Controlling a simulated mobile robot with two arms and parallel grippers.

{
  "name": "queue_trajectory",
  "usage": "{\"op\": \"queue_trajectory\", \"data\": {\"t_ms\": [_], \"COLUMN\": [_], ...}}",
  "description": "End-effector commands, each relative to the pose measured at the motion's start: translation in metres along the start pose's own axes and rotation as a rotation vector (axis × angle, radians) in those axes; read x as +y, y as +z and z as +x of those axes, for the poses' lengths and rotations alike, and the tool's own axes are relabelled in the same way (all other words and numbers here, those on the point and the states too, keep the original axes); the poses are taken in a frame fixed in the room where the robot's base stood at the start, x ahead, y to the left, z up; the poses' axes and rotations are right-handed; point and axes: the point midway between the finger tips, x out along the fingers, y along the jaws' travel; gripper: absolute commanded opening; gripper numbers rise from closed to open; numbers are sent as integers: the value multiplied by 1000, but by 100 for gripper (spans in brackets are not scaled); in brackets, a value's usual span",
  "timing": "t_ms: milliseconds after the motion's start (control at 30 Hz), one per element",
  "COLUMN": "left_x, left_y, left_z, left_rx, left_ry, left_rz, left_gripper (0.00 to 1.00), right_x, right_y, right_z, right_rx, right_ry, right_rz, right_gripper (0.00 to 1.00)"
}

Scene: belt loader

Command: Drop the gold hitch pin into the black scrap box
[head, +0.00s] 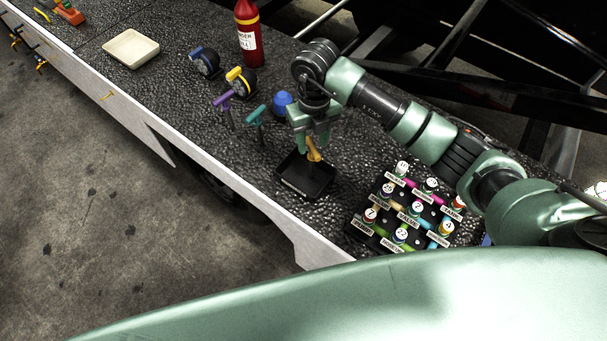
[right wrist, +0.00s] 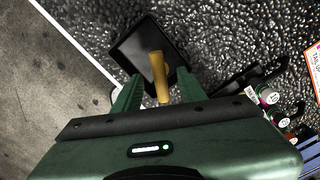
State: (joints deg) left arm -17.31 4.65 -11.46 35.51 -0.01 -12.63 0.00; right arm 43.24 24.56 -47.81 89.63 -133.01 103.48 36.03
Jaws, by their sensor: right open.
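The gold hitch pin (head: 314,152) shows just below my right gripper (head: 313,138), over the black scrap box (head: 305,190). In the right wrist view the pin (right wrist: 159,76) stands out between the two fingers, with a visible gap on each side. The right gripper (right wrist: 158,92) is open. The black scrap box (right wrist: 128,53) lies beyond the fingertips in that view. I cannot tell whether the pin touches the box floor or is in the air. My left gripper is not in view.
A rack of numbered, labelled pins (head: 408,215) stands right of the box. Purple (head: 223,101) and teal (head: 255,118) T-handled pins, a blue knob (head: 283,103), a red bottle (head: 248,35) and a cream tray (head: 131,48) are behind. The deck's white edge (head: 200,185) is to the left.

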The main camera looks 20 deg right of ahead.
Motion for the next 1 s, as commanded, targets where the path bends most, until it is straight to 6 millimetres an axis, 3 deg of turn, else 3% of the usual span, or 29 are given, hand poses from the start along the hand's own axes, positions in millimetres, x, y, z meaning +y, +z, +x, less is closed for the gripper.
{"op": "queue_trajectory", "data": {"t_ms": [433, 1000], "left_x": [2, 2], "left_y": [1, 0], "left_z": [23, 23], "left_rx": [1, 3], "left_ry": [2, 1], "left_rz": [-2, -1], "left_gripper": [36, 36], "right_x": [0, 0], "right_y": [1, 0], "right_z": [-66, -74], "right_rx": [-4, -2], "right_ry": [1, 1], "right_rz": [-2, 0], "right_gripper": [41, 41]}}
